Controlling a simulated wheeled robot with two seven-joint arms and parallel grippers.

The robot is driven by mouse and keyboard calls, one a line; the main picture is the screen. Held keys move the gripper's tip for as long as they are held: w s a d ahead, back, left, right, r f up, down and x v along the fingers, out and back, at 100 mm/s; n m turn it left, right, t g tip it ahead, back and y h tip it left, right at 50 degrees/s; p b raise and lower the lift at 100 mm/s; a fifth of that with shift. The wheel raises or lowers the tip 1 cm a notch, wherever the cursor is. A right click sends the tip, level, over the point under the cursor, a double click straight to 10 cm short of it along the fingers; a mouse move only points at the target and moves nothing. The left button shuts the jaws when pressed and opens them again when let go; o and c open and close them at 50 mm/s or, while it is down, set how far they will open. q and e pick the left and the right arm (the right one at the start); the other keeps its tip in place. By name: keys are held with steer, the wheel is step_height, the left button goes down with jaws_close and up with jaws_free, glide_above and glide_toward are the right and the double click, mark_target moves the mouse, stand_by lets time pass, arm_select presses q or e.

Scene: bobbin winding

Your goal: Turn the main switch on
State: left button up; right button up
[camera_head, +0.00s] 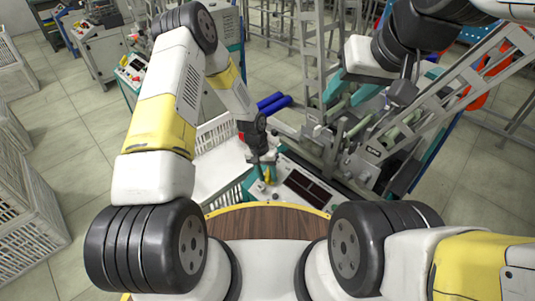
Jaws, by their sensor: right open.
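The machine's light control panel (283,197) lies low in the middle of the head view, with a dark display (310,188) on it. A small yellow part (268,175) shows at the panel's left end, at my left gripper's tips; it may belong to the main switch, but the switch itself is mostly hidden. My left gripper (263,172) points down at this spot. I cannot tell whether it touches anything or how its jaws stand. My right gripper (408,70) is open, up at the right in front of the machine frame, away from the panel.
A white crate (217,132) stands left of the panel, beside my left forearm. Blue cylinders (273,103) lie behind my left gripper. Metal frames (445,95) rise at the right. Stacked pale crates (28,200) stand at the far left, with clear floor (85,185) beside them.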

arm_select(q)
jaws_close()
steer(key=shift+m, duration=0.4)
steer(key=m+t+y, duration=0.1)
steer(key=m+y, duration=0.1)
steer(key=m, duration=0.3)
steer(key=m+t, duration=0.1)
steer(key=m, duration=0.1)
steer(key=m+t+y, duration=0.1)
steer(key=m, duration=0.2)
steer(key=shift+w+a, duration=0.1)
steer(key=shift+a, duration=0.05)
steer(key=shift+m, duration=0.3)
steer(key=shift+o, duration=0.5)
jaws_free()
